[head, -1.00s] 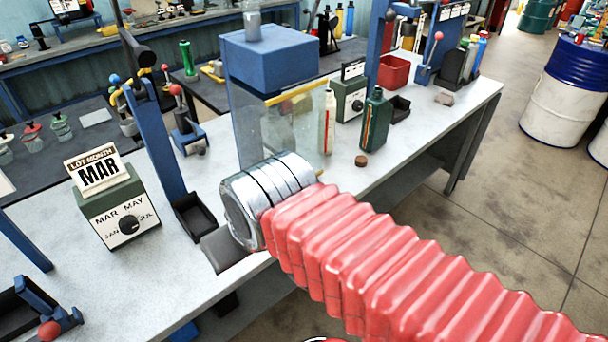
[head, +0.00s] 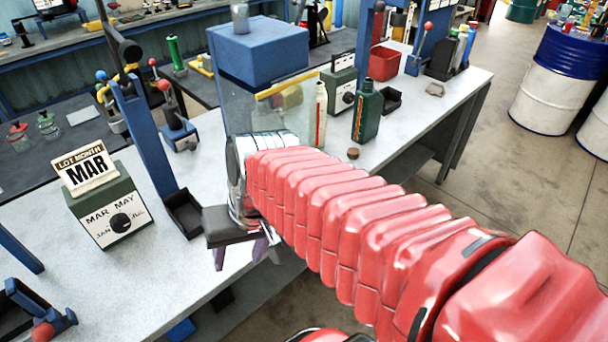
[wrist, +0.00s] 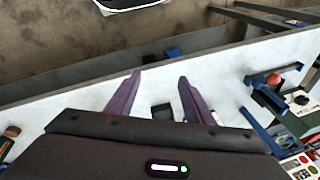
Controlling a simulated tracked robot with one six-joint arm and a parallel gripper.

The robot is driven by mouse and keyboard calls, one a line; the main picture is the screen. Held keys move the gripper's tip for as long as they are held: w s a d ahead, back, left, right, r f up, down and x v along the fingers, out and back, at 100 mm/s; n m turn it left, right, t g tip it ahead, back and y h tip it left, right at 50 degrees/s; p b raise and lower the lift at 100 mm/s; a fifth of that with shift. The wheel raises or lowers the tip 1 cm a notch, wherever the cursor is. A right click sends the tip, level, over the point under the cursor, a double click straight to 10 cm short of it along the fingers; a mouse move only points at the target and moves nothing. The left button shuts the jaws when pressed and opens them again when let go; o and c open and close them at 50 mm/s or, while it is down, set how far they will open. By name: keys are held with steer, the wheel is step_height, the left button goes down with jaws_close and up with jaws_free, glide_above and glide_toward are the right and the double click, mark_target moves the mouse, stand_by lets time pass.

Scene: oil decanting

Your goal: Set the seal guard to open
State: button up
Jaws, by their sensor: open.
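The likely seal guard (head: 240,105) is a clear panel under a blue box-shaped head (head: 258,52) on the bench, in the head view. A yellow bar (head: 291,83) runs along its upper edge. My arm and wrist cover its lower part, so what lies behind them is hidden. My gripper (head: 244,256) is in front and below the guard, near the bench's front edge. Its two purple fingers point down and stand apart. In the wrist view my gripper (wrist: 159,82) is open with nothing between the fingers; the guard is not recognisable there.
A green bottle (head: 366,112) and a pale bottle (head: 321,113) stand right of the guard, by a brown cap (head: 353,153). A green lot-month box (head: 110,210) showing MAR and a blue post (head: 146,140) stand left. Bare bench top (head: 165,275) lies at the front left.

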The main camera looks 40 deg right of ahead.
steer(key=w+d+f+m+t+y, duration=0.2)
steer(key=w+d+f+m+y, duration=0.15)
steer(key=d+m, duration=0.3)
steer(key=w+d+f+m+t+y, duration=0.25)
steer(key=d+m+y, duration=0.25)
steer(key=m, duration=0.3)
steer(key=s+d+f+m+t+h, duration=0.1)
steer(key=d+m+t, duration=0.4)
steer(key=d, duration=0.6)
steer(key=s+d+f+m+t+h, duration=0.2)
steer(key=d+m+t+h, duration=0.3)
steer(key=d+m, duration=0.3)
steer(key=d+f, duration=0.1)
steer(key=d, duration=0.2)
steer(key=shift+f, duration=0.3)
steer(key=shift+w, duration=0.15)
steer(key=x, duration=1.3)
steer(key=shift+w, duration=0.3)
jaws_close()
